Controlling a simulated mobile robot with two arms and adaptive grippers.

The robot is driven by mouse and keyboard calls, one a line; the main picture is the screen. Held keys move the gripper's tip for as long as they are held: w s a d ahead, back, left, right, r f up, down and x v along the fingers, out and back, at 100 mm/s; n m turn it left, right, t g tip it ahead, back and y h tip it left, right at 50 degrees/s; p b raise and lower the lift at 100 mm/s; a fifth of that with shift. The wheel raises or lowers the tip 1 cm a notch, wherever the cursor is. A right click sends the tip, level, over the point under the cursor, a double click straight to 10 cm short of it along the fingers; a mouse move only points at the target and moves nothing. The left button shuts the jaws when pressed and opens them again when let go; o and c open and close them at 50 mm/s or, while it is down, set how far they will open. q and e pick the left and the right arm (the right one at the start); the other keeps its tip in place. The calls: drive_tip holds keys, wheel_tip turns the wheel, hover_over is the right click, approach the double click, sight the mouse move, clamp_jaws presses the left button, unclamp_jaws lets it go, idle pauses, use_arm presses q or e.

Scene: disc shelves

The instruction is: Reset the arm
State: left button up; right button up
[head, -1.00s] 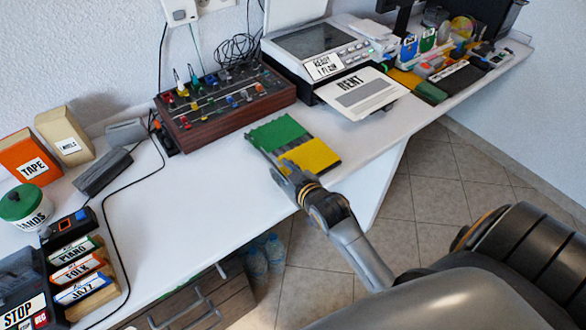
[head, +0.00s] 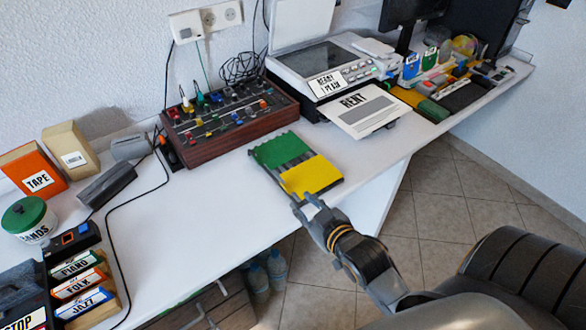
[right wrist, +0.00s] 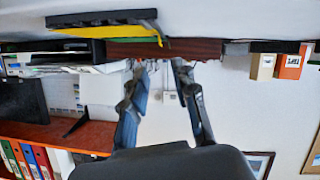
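My right gripper (head: 308,206) is at the table's front edge, with its arm coming in from the lower right. In the right wrist view its two fingers (right wrist: 158,82) stand apart with nothing between them. A flat green and yellow piece with dark slots (head: 296,164) lies on the white table (head: 215,205), just beyond the fingertips. The gripper appears clear of it. The piece also shows at the top of the right wrist view (right wrist: 105,19), which looks upside down. My left gripper is not in view.
A wooden mixer box (head: 229,122), a scanner (head: 325,65) and a RENT sheet (head: 361,109) are behind. An orange TAPE box (head: 35,178), a green-lidded jar (head: 29,218) and labelled cases (head: 80,286) are at the left. Tiled floor (head: 435,200) is open at the right.

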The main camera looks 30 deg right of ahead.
drive_tip(key=s+a+f+g, duration=0.2)
drive_tip(key=s+g, duration=0.1)
drive_tip(key=s, duration=0.3)
drive_tip(key=s+a+f+m+g, duration=0.1)
drive_tip(key=s+a+f+g, duration=0.15)
drive_tip(key=s+g, duration=0.2)
drive_tip(key=s+a+f+g, duration=0.2)
drive_tip(key=s+g, duration=0.1)
drive_tip(key=s, duration=0.4)
wheel_tip(320, 180, down, 24)
drive_tip(key=g+p, duration=0.1)
drive_tip(key=s+d+f+g, duration=0.1)
drive_tip(key=s+d+f, duration=0.2)
drive_tip(key=s+f, duration=1.4)
drive_tip(key=shift+s+p, duration=0.3)
drive_tip(key=shift+p, duration=0.1)
